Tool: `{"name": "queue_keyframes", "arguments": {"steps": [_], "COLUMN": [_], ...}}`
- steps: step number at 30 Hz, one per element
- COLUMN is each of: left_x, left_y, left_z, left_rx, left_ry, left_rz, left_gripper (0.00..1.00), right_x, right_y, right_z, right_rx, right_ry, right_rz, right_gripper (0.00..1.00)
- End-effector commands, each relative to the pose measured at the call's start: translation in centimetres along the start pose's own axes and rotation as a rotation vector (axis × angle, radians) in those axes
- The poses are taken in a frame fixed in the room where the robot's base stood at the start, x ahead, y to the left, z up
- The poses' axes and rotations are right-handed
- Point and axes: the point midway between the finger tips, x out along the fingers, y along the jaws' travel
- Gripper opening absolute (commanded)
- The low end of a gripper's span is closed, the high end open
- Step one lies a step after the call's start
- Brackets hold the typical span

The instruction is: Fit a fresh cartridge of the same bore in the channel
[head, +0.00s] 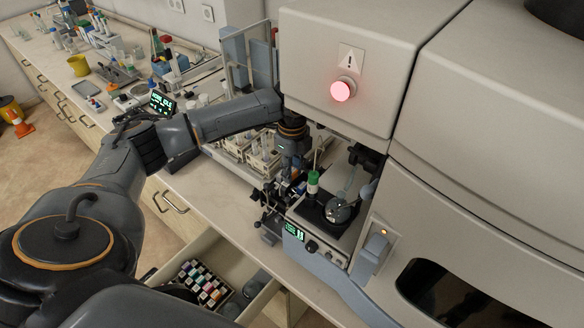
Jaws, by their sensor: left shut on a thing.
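My left gripper (291,178) reaches down beside the instrument, over a small dark mechanism (268,218) with knobs and clamps at the bench edge. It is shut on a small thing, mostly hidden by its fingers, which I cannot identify. The channel cannot be made out at this size. Several small pieces with coloured ends (203,284), including pink, red, white and dark ones, lie in rows in the open drawer (217,247); I cannot read their bores. My right gripper is not in view.
The instrument (352,45) has a lit red button (343,90). A green-capped bottle (313,182) and a round glass part (338,210) stand close right of the gripper. Racks of vials (262,160) stand behind it. The bench front at left (190,190) is clear.

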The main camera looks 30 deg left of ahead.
Motion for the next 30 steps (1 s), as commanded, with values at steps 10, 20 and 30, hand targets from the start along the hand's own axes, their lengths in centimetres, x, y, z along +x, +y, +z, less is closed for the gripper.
{"name": "queue_keyframes", "arguments": {"steps": [10,20,30], "left_x": [0.9,1.7,2.6], "left_y": [0.0,0.0,0.0], "left_z": [0.0,-0.1,0.0], "left_rx": [0.0,0.0,-0.001], "left_ry": [0.0,0.001,0.0], "left_rz": [0.001,0.0,0.001], "left_gripper": [0.0,0.0,0.0], "right_x": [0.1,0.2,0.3], "right_y": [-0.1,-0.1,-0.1], "right_z": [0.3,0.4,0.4], "right_rx": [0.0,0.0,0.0], "right_ry": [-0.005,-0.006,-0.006], "right_rz": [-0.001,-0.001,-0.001], "right_gripper": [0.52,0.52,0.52]}}
